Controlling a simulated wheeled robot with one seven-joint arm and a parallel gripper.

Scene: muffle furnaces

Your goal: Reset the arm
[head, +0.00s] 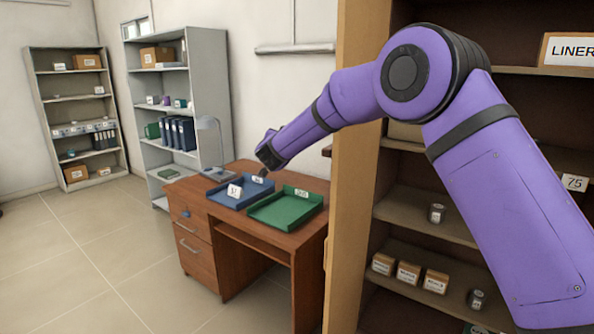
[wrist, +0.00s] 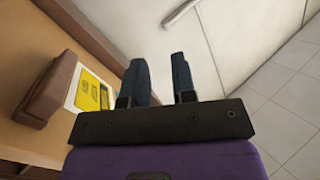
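My purple arm reaches leftward across the head view, with its end above the back of the desk (head: 285,186). My gripper (head: 266,160) is small and dark there, partly hidden by the wrist. In the wrist view, the two dark blue-grey fingers of my gripper (wrist: 159,70) stand apart. Only pale wall shows between them, and they hold nothing visible. The gripper appears above the rear of a blue tray (head: 226,203); the exact height is unclear.
A green tray (head: 285,213) lies beside the blue one. A wooden shelf unit (head: 357,150) with tins and small boxes is close under my arm. Grey shelves (head: 205,80) stand at the back. Tiled floor (head: 90,250) is clear at left.

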